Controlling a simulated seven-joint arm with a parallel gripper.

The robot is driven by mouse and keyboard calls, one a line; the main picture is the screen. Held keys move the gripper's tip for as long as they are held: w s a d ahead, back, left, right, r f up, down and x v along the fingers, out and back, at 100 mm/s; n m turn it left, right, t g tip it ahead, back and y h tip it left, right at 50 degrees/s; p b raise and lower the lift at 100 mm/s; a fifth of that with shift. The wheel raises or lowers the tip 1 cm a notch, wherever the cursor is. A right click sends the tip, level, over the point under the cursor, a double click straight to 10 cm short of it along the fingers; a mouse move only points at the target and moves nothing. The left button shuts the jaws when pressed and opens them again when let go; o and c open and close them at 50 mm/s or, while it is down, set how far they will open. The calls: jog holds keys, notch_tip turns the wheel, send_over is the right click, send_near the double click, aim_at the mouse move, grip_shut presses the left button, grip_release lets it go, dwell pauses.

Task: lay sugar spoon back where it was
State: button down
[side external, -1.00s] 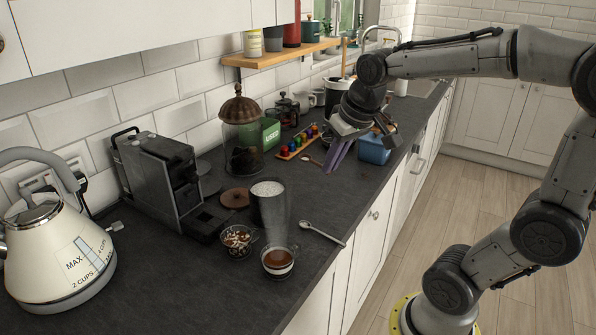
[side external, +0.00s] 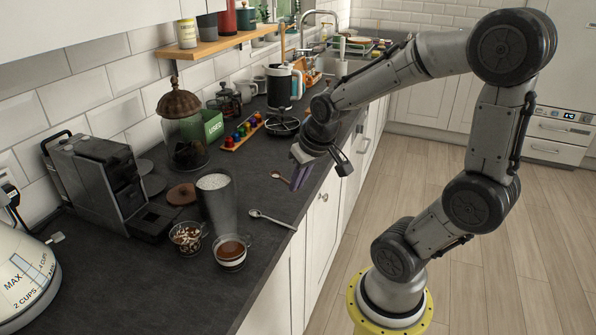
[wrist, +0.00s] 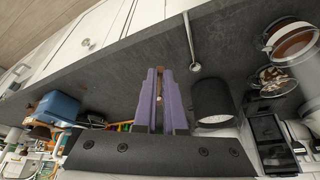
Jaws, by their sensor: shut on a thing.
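My gripper (side external: 300,182) has purple fingers and is shut on a small spoon (side external: 279,176), whose reddish-brown bowl sticks out to the left of the fingers. The spoon is over the worktop near its front edge; I cannot tell whether it touches. In the wrist view the fingers (wrist: 162,80) point away from the camera, with a small pinkish bit of the spoon (wrist: 160,98) between them. Most of its handle is hidden by the fingers. A second, silver spoon (side external: 272,219) lies on the worktop near the front edge, and shows in the wrist view (wrist: 190,40).
A tall grey tumbler (side external: 217,207), a glass of coffee (side external: 231,252) and a small glass cup (side external: 187,237) stand nearby. A capsule rack (side external: 242,133) and a lidded glass jar (side external: 183,130) are behind. A blue container (wrist: 57,105) shows in the wrist view. Dark worktop (side external: 255,195) between is bare.

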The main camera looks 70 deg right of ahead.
jog(key=shift+f, duration=3.45)
jog(key=c, duration=0.9)
grip_release()
jog(key=v, duration=1.4)
jog(key=s+a+n, duration=0.1)
jog(key=a+n, duration=0.1)
jog(key=a, duration=0.1)
jog(key=s+a+n+t+y, duration=0.1)
jog(key=a+n, duration=0.1)
jog(key=a, duration=0.1)
jog(key=s+a+r+n+y, duration=0.1)
jog(key=a+n, duration=0.1)
jog(key=a, duration=0.1)
jog(key=shift+s+a+t, duration=0.2)
jog(key=shift+a+t, duration=0.1)
jog(key=shift+a, duration=0.1)
